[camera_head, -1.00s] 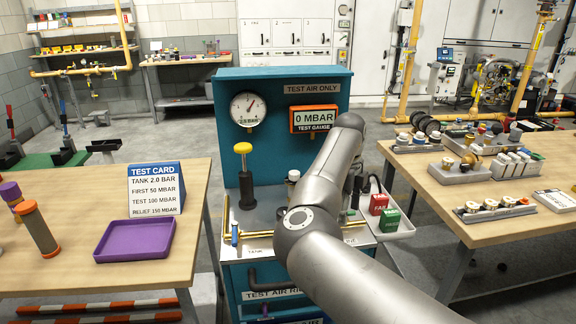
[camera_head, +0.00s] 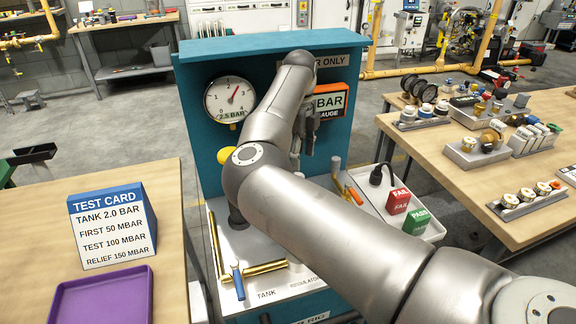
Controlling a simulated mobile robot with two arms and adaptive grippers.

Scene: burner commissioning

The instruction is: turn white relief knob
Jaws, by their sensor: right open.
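The teal test rig (camera_head: 209,160) stands between two wooden tables. My right arm reaches across it from the lower right. My right gripper (camera_head: 307,148) is open and points down in front of the rig's back panel, beside the orange-framed test gauge (camera_head: 330,103). The white relief knob cannot be made out; my arm and gripper cover the middle of the rig's deck. Whether the gripper touches anything there cannot be told. The round dial gauge (camera_head: 229,100) is in clear view left of my arm. My left gripper is out of view.
Brass piping with a blue-handled valve (camera_head: 238,281) runs along the deck's front left. Red FAIL (camera_head: 398,201) and green PASS (camera_head: 416,221) blocks sit in a side tray. Fittings crowd the right table (camera_head: 425,157).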

